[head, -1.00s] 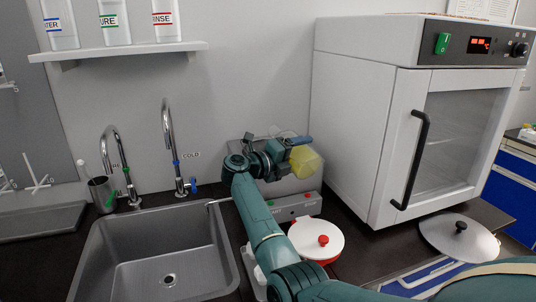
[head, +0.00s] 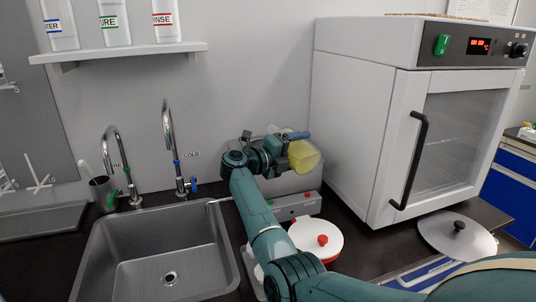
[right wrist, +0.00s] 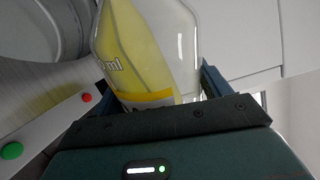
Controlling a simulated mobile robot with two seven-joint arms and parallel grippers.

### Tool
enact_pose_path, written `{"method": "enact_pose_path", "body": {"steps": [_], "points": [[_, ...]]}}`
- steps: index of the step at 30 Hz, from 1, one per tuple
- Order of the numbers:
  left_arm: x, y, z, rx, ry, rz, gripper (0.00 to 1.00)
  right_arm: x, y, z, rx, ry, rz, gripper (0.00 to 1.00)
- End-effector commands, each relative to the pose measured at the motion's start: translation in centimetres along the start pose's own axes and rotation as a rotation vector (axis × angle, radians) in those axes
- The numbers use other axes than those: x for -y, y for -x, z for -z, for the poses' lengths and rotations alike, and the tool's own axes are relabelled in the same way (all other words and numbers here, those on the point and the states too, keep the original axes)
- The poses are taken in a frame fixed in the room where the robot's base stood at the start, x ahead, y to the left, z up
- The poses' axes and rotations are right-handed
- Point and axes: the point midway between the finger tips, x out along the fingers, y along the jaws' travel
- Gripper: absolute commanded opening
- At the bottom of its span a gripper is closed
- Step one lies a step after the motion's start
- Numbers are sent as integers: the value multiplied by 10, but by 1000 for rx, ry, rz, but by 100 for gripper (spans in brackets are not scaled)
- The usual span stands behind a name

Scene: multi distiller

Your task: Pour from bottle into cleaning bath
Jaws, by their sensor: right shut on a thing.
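My right gripper (head: 294,146) is shut on a clear bottle (head: 305,154) holding yellow liquid. It holds the bottle tilted, above the cleaning bath (head: 306,206), a grey unit with a front panel against the wall. In the right wrist view the bottle (right wrist: 145,50) lies slanted between the fingers (right wrist: 160,90), with yellow liquid along one side and clear space on the other. The bath's panel (right wrist: 52,122) shows there with a green and a red button. The bottle's mouth is not clearly visible, and my arm hides part of the bath. My left gripper is out of view.
A white oven (head: 370,130) stands close on the right. A white lid with a red knob (head: 316,238) lies in front of the bath. A sink (head: 150,255) with two taps is on the left. A grey lid (head: 458,238) lies at the right.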

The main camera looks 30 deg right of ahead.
Motion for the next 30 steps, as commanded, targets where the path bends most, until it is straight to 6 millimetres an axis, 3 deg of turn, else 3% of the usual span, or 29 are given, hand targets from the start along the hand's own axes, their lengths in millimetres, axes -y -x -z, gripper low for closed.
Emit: {"method": "enact_pose_path", "body": {"steps": [30], "points": [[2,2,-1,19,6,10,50,5,0,-5,-4,85,5,28]]}}
